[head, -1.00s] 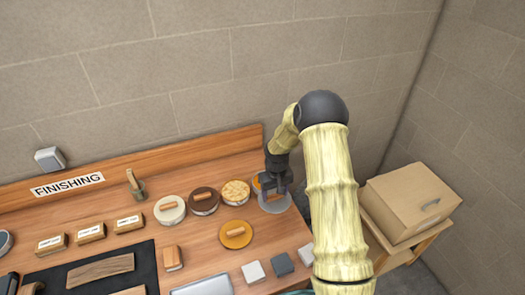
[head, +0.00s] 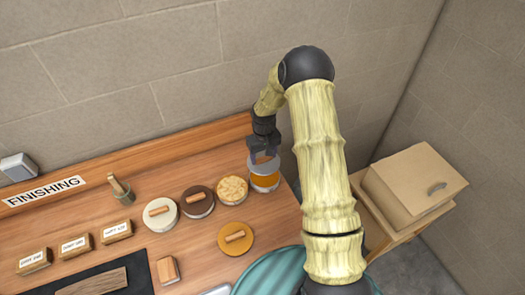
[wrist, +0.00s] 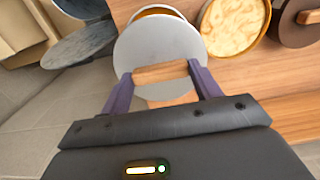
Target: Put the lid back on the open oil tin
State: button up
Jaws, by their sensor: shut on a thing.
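My gripper (head: 264,152) is shut on the wooden handle (wrist: 160,72) of a pale grey round lid (wrist: 158,42). In the head view the lid (head: 265,162) hides the back part of an open tin with amber contents (head: 264,181) at the bench's right end. In the wrist view the tin's rim (wrist: 158,11) shows past the lid's far edge, so the two are not lined up from there. I cannot tell how large the gap between them is. An orange lid with a wooden handle (head: 236,239) lies on the bench in front.
Left of the amber tin stand a tin with a mottled yellow top (head: 232,190), a brown-lidded tin (head: 197,202) and a cream-lidded tin (head: 162,214). A wall backs the bench (head: 195,250). A cardboard box (head: 415,185) stands off to the right.

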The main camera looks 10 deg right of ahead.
aim_at(265, 163)
jog(key=shift+s+d, duration=0.25)
jog(key=shift+s, duration=0.25)
jog(key=shift+w+f+b, duration=0.2)
jog(key=shift+f+b, duration=1.85)
jog(key=shift+f, duration=1.15)
jog(key=shift+s, duration=0.1)
jog(key=shift+f+b, duration=0.15)
jog(key=shift+b, duration=0.3)
jog(key=o, duration=1.3)
jog(key=shift+r+p, duration=2.15)
jog(key=shift+r, duration=1.4)
